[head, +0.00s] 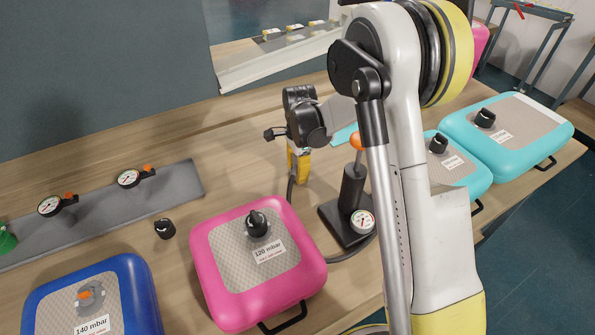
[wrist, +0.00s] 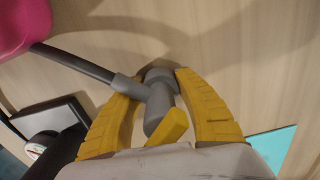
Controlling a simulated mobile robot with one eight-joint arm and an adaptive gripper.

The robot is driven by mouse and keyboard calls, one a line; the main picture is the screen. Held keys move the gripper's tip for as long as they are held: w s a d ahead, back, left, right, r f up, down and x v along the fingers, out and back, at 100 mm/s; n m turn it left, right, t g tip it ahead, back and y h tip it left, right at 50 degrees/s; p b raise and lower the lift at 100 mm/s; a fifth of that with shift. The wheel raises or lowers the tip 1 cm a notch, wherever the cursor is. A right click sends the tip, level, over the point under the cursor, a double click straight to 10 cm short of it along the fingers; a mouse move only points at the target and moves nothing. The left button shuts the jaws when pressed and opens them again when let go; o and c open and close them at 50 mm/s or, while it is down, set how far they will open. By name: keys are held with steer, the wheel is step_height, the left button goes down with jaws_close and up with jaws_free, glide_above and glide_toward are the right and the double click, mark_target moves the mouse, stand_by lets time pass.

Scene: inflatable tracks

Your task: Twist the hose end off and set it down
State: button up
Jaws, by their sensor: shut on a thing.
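The hose end is over bare tabletop behind the pink cushion (head: 203,262), apart from any cushion valve. I cannot tell whether it touches the table. The dark hose (wrist: 75,63) runs from it to the upper left in the wrist view. In the head view my fingers hide most of the hose end. The hand pump (head: 352,187), with an orange knob and a gauge, stands to the right of my gripper.
The blue cushion (head: 133,275) is at the front left, the turquoise cushions (head: 555,133) at the right. A loose black cap (head: 164,229) lies left of the pink cushion. A grey strip (head: 95,215) holds gauges. The table behind my gripper is clear.

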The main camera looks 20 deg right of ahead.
steer(key=o, duration=1.4)
step_height(320, 180, up, 12)
steer(key=shift+s+d+r, duration=0.1)
steer(key=shift+s, duration=0.05)
steer(key=s+r+n+t, duration=0.2)
steer(key=s+r+n, duration=0.2)
steer(key=s+r, duration=0.3)
steer(key=s+n+t, duration=0.1)
steer(key=s+n, duration=0.3)
steer(key=s, duration=0.2)
steer(key=s+r+n+t, duration=0.1)
steer(key=s+n+t, duration=0.1)
steer(key=s+n, duration=0.2)
steer(key=s+n+t, duration=0.2)
steer(key=s+n, duration=0.2)
steer(key=s, duration=0.3)
steer(key=shift+s+r+n, duration=0.15)
steer(key=shift+s+n, duration=0.15)
steer(key=shift+s, duration=0.05)
